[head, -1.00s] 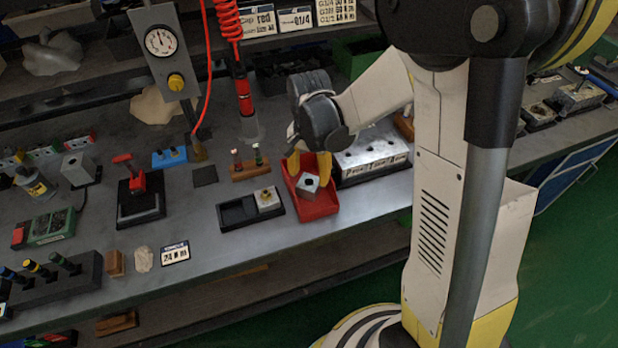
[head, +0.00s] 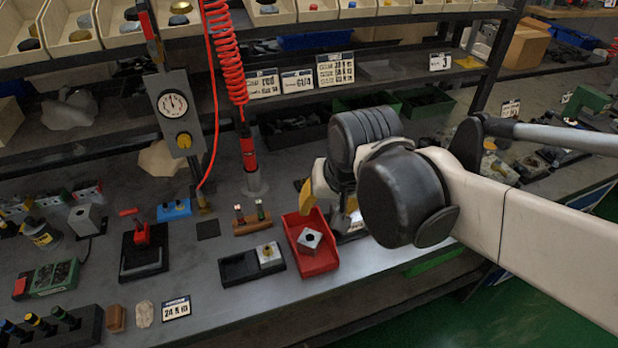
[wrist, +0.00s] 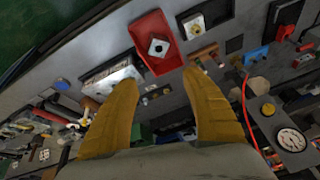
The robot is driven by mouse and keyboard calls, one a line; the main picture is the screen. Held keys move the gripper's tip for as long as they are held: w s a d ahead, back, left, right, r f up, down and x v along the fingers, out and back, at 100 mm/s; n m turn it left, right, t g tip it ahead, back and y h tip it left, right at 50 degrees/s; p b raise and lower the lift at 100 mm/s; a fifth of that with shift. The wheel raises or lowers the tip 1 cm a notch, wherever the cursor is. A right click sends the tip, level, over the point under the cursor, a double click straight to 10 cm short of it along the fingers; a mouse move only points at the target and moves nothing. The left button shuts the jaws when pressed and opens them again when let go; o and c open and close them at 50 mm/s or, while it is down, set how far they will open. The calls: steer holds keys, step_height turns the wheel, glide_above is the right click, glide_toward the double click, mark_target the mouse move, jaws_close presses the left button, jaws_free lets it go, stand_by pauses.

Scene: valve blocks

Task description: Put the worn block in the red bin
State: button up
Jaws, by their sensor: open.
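A silver-grey block with a dark hole (head: 309,240) lies tilted inside the red bin (head: 323,267). In the wrist view the block (wrist: 158,46) shows in the red bin (wrist: 142,27), beyond my fingertips. Nothing on it plainly shows wear. My gripper (wrist: 159,80) is open and empty, its yellow fingers apart and clear of the block. In the head view my gripper (head: 326,205) is behind and above the bin, partly hidden by my arm. Another block with a brass-coloured centre (head: 268,253) sits in the right slot of a black tray (head: 238,268); the left slot is empty.
A wooden stand with small fittings (head: 252,222) is left of the bin. A red-handled clamp (head: 144,248) and a gauge post (head: 177,115) stand further left. A coiled red hose (head: 226,60) hangs behind. Bare bench lies in front of the tray.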

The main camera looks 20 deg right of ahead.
steer(key=shift+s+r+n+t, duration=0.2)
steer(key=shift+s+n+t, duration=0.25)
steer(key=shift+s, duration=0.3)
steer(key=shift+s+r+n+t, duration=0.15)
steer(key=shift+s+n+t, duration=0.2)
steer(key=shift+s+n, duration=0.35)
steer(key=shift+s+r+n+t, duration=0.2)
steer(key=shift+s+n+t, duration=0.2)
steer(key=shift+s, duration=0.45)
